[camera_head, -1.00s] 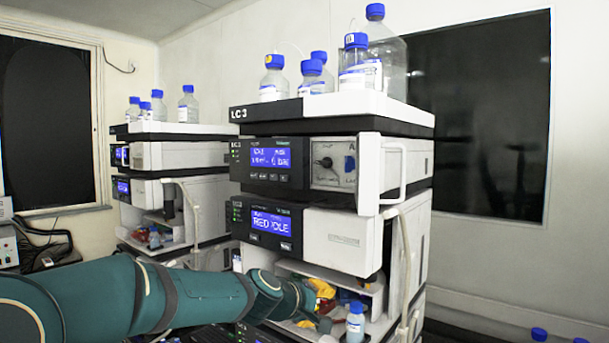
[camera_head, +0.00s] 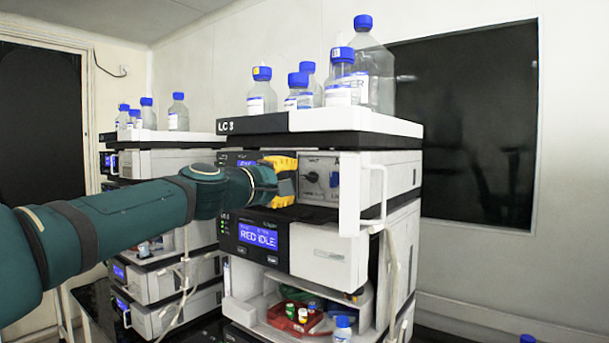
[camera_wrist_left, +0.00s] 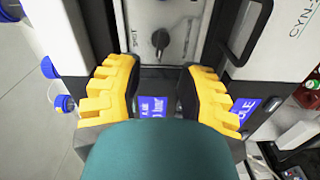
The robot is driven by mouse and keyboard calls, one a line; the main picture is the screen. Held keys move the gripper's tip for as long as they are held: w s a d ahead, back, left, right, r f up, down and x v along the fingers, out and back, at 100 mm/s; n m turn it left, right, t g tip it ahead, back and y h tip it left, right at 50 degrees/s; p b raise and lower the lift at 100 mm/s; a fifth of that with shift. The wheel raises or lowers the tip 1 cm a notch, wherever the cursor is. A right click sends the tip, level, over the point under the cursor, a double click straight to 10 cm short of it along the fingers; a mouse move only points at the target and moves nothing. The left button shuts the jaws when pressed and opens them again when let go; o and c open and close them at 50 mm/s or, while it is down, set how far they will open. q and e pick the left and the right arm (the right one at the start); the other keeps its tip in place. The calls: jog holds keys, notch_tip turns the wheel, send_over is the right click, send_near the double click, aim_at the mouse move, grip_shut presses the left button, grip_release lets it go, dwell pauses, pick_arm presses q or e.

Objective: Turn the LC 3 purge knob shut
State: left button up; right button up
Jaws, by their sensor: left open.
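The LC 3 stack (camera_head: 270,124) stands in the middle of the head view, its name on the top tray's front edge. Its purge knob (camera_head: 311,177) is a small dark knob on the light panel of the upper module. In the left wrist view the knob (camera_wrist_left: 160,42) shows beyond the fingertips, between them, its pointer along the picture's vertical. My left gripper (camera_head: 284,180), with yellow fingers, is in front of that module, left of the knob and apart from it. In the wrist view the jaws (camera_wrist_left: 161,72) are spread with nothing between them. My right gripper is not in view.
An open white door with a handle (camera_head: 349,195) sticks out right of the knob. A blue part (camera_head: 334,179) sits beside the knob. Blue-capped bottles (camera_head: 262,92) stand on top. Below is an open bay with a red vial tray (camera_head: 290,318). Another stack (camera_head: 165,160) stands at left.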

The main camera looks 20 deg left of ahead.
aim_at(306, 177)
pick_arm(q)
jog(key=p+x, duration=0.1)
jog(key=x, duration=0.5)
jog(key=shift+w, duration=0.15)
grip_shut()
